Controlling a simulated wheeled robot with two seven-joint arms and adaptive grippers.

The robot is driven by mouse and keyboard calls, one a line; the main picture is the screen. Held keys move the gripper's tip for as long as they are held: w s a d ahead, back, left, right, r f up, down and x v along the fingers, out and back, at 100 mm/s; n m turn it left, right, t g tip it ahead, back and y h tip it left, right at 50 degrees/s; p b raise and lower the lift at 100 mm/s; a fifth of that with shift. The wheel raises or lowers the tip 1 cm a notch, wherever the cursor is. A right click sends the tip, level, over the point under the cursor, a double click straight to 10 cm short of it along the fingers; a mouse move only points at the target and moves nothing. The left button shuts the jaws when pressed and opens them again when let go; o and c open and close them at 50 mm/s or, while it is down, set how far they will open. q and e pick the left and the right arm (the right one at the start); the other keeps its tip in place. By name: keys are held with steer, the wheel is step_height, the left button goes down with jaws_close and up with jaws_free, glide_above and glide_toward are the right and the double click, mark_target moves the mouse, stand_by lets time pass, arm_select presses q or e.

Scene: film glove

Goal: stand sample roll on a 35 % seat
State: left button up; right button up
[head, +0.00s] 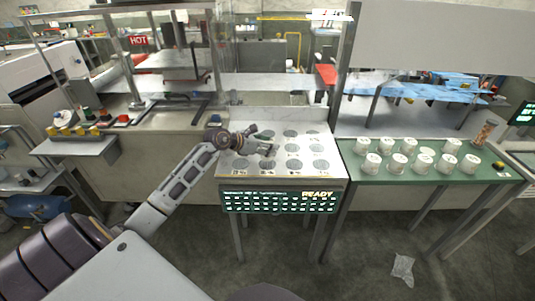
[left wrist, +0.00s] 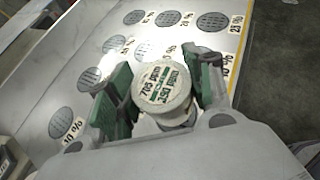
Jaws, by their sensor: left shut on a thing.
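My left gripper (head: 256,143) is over the white seat table (head: 225,168) in the head view. In the left wrist view its green-padded fingers (left wrist: 163,90) are shut on a white sample roll (left wrist: 160,84), one on each side. The roll's printed round end faces the camera; its lower end is hidden. Dark round seats with percent labels lie on the table around it. A 10 % seat (left wrist: 62,122) is at lower left and a 23 % seat (left wrist: 212,21) at upper right. I cannot make out a 35 % label. My right gripper is not in view.
Several white rolls (head: 398,160) stand on the green table (head: 352,176) at right, beside a tall jar (head: 484,134). A READY display panel (head: 283,198) fronts the seat table. A post (head: 341,70) rises between the tables. Clear plastic (head: 403,268) lies on the floor.

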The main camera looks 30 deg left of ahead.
arm_select(q)
steer(key=shift+f, duration=2.05)
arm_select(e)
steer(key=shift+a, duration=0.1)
